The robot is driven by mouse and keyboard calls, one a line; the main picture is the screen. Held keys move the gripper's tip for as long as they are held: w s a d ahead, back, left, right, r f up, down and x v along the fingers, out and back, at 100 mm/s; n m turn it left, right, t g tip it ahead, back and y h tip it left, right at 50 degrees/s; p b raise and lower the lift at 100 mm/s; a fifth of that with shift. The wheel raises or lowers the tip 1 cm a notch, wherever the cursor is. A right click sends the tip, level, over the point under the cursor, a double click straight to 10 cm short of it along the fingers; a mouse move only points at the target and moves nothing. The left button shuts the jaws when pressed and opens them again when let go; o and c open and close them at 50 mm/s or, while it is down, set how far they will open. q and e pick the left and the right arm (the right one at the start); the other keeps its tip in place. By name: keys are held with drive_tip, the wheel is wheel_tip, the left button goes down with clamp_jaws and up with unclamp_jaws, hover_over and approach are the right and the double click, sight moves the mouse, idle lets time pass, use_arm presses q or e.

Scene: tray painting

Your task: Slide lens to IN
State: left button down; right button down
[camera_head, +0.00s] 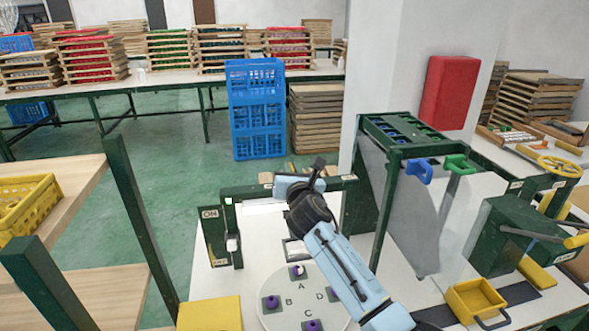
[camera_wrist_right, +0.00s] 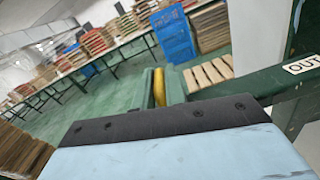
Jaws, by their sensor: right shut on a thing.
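A green rail (camera_head: 240,191) runs across behind a round white disc (camera_head: 275,312). An OUT label (camera_wrist_right: 303,65) shows at the rail's right end in the right wrist view. My right gripper (camera_head: 305,182) is at the rail, left of that end, and is shut on a part there. The gripper and wrist hide the held part, which I take to be the lens's grip. A small dark-framed pane (camera_head: 294,250), perhaps the lens, shows just below the wrist, above the disc. My left gripper is not in view.
The disc bears letters and purple knobs. A green ON switch post (camera_head: 213,238) stands left of the rail. A green frame with blue and green handles (camera_head: 418,170) stands close on the right. A yellow block (camera_head: 210,313) is at the front left.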

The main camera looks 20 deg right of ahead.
drive_tip(key=shift+a, duration=0.2)
drive_tip(key=c, duration=1.5)
unclamp_jaws()
drive_tip(key=shift+a, duration=0.15)
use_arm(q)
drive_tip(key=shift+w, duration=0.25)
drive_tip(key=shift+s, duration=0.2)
